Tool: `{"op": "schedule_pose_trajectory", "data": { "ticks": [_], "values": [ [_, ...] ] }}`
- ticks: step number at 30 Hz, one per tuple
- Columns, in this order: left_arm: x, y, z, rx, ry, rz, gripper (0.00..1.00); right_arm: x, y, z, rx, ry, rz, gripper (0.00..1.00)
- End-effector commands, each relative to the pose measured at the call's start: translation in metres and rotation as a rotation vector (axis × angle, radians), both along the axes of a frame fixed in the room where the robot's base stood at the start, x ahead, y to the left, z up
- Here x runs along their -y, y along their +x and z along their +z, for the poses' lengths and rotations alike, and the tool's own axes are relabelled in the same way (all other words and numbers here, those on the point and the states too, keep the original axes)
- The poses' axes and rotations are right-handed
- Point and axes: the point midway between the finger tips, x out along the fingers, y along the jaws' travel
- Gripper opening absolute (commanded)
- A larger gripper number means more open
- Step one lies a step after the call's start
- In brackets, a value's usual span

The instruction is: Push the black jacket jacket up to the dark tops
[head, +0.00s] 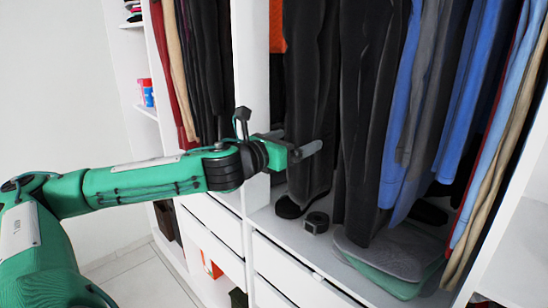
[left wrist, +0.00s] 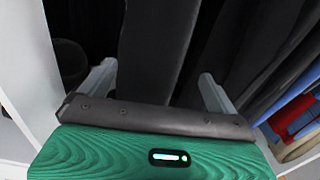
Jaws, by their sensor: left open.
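A long black garment (head: 312,75), which looks like the black jacket, hangs at the left of the middle wardrobe section. Dark tops (head: 368,90) hang to its right, with a narrow gap between. My left gripper (head: 305,150) is open at the front of the black garment, low on its length. In the left wrist view a dark grey garment (left wrist: 155,45) hangs between the spread fingers of my left gripper (left wrist: 158,85), and more dark cloth (left wrist: 260,45) hangs to the right. I cannot tell whether the fingers touch cloth. My right gripper is not in view.
Blue garments (head: 468,90) hang farther right. A white upright panel (head: 250,80) stands left of the black garment. A belt roll (head: 316,222) and folded clothes (head: 385,255) lie on the shelf below. White drawers (head: 290,275) are under it.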

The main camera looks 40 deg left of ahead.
Motion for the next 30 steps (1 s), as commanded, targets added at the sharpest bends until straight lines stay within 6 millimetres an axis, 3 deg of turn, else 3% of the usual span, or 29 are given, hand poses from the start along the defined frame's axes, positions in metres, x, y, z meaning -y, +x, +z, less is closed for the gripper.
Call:
{"op": "schedule_pose_trajectory", "data": {
  "ticks": [18,30],
  "values": [
    [-0.001,-0.041,-0.002,0.002,0.008,-0.002,0.95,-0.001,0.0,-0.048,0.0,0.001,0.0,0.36],
    [-0.003,-0.061,-0.001,-0.001,0.002,-0.002,0.95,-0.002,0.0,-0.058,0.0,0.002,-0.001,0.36]
  ]
}}
